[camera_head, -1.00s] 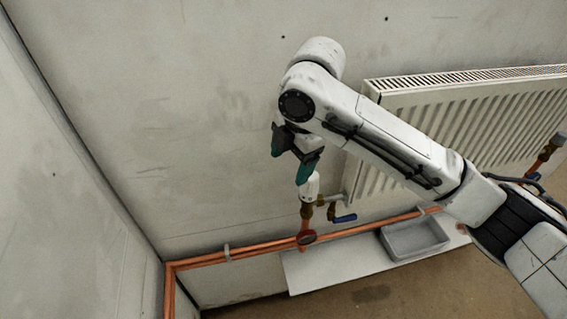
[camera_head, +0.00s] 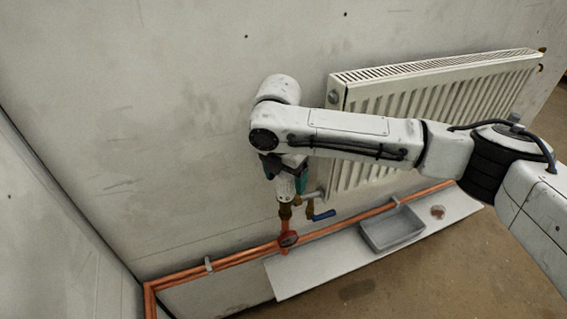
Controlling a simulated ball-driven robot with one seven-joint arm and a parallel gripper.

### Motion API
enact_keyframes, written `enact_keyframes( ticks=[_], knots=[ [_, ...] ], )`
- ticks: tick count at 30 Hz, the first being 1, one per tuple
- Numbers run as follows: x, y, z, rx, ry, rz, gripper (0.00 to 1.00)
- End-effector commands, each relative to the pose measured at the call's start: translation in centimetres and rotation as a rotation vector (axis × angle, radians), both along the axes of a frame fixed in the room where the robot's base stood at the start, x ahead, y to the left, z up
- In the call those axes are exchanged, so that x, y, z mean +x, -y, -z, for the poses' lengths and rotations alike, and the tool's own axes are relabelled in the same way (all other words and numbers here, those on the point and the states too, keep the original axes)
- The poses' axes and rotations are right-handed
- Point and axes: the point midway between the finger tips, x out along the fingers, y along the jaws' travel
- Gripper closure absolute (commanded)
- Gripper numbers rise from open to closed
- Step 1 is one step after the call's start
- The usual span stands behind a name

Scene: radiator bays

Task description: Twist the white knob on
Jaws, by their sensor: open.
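The white knob (camera_head: 286,188) sits on top of a brass valve (camera_head: 285,211) on an upright copper pipe, left of the radiator. My gripper (camera_head: 285,180) points down over the knob, with its dark and green fingers around the knob's upper part. Its jaws are open. The top of the knob is hidden by the gripper, and I cannot tell whether the fingers touch it.
The radiator (camera_head: 430,115) is on the wall at right. A grey tray (camera_head: 392,231) stands on a white board (camera_head: 318,264). Copper pipes (camera_head: 235,258) run low along the wall.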

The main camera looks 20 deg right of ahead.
Motion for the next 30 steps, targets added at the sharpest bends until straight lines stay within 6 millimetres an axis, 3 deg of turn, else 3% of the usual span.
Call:
enact_keyframes(
  ticks=[6,17,30],
  knots=[
    [0.2,0.2,2.2,0.000,0.000,0.001,0.23],
    [0.2,0.3,2.7,0.001,0.001,0.001,0.23],
    [0.2,0.2,2.6,0.001,0.001,0.001,0.63]
  ],
)
